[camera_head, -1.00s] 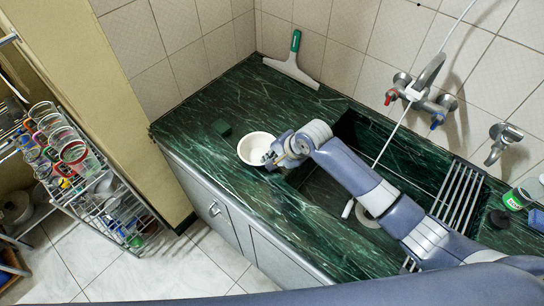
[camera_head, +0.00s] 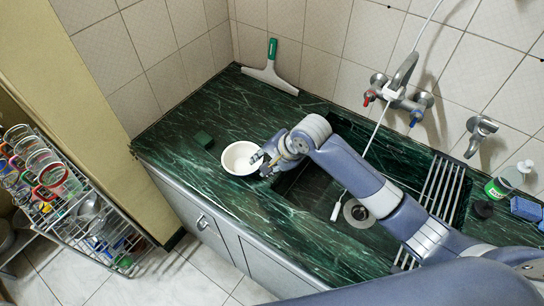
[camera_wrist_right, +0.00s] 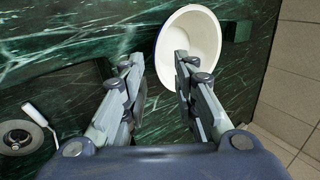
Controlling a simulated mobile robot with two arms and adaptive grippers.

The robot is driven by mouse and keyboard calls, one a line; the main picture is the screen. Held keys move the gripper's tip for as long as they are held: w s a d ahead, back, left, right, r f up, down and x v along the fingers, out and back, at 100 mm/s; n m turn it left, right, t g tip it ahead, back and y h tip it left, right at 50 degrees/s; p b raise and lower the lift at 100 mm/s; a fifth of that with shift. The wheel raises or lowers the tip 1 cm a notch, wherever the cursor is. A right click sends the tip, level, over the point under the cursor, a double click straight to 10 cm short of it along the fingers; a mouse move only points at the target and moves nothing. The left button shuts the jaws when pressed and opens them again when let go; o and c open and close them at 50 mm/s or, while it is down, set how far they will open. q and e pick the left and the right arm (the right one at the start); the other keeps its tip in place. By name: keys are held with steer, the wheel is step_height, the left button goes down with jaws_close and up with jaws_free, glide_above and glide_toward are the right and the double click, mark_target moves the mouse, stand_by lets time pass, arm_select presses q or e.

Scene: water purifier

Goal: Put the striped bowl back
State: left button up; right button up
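A white bowl (camera_head: 238,158) stands upright on the dark green marble counter; it also shows in the right wrist view (camera_wrist_right: 203,38). I see no clear stripes, only a thin dark line at its rim. My right gripper (camera_head: 262,162) is at the bowl's right edge in the head view. In the right wrist view its two fingers (camera_wrist_right: 158,60) are apart. The right finger reaches over the bowl's opening and the left finger is outside, with the near wall between them. I cannot tell whether they touch it. My left gripper is not in view.
A sink (camera_head: 330,190) with a metal rack (camera_head: 440,190) lies right of the bowl, under a wall tap (camera_head: 400,90). A squeegee (camera_head: 270,72) leans at the back. A small green block (camera_head: 203,139) is left of the bowl. A wire rack of cups (camera_head: 75,200) stands beyond the counter's left end.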

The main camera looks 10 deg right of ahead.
steer(key=v, duration=0.5)
steer(key=shift+s+d+r, duration=0.15)
steer(key=shift+s+r, duration=0.05)
steer(key=shift+r, duration=0.15)
